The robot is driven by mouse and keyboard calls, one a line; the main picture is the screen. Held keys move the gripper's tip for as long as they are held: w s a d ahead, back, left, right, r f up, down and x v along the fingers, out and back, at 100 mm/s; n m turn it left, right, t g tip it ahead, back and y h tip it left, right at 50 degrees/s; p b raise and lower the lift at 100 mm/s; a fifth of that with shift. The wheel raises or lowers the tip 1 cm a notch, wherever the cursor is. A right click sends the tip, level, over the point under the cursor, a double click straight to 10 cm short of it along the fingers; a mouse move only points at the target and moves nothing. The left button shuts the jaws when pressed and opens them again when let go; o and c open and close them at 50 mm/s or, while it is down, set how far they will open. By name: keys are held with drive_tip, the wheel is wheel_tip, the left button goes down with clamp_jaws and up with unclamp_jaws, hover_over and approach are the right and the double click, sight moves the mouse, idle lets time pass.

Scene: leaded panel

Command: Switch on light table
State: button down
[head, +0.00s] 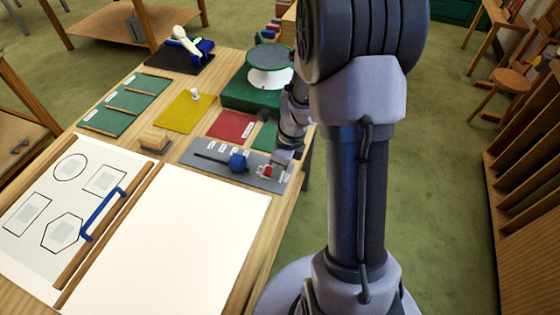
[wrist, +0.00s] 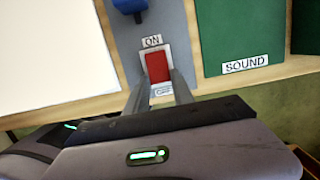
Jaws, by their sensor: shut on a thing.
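The red rocker switch (head: 267,171) sits in a pale frame at the right end of a grey strip (head: 215,166). In the wrist view the switch (wrist: 157,67) has an ON label (wrist: 152,41) above it and an OFF label (wrist: 163,90) at its lower end, partly between my fingers. My gripper (wrist: 161,78) is at the switch, one finger on each side of its lower part, shut on it. In the head view my gripper (head: 281,160) is partly hidden by my arm. The light table's panel (head: 180,240) looks plain white; I cannot tell whether it is lit.
A blue knob (head: 238,160) is on the grey strip left of the switch. A red sheet (head: 232,126) and a green board labelled SOUND (wrist: 245,40) lie close by. A white pattern sheet (head: 45,245) with a blue-handled bar (head: 102,213) lies at left. The table's right edge is close.

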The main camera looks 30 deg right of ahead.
drive_tip(key=c, duration=1.1)
unclamp_jaws()
drive_tip(key=shift+r, duration=0.1)
drive_tip(key=s+r+p, duration=0.1)
drive_tip(key=r+p, duration=0.1)
drive_tip(key=r, duration=0.3)
drive_tip(key=d+r+p, duration=0.1)
drive_tip(key=r+p, duration=0.1)
drive_tip(key=r, duration=0.4)
drive_tip(key=s+d+r+p, duration=0.1)
drive_tip(key=r+p, duration=0.1)
drive_tip(key=r, duration=0.4)
drive_tip(key=shift+s, duration=0.35)
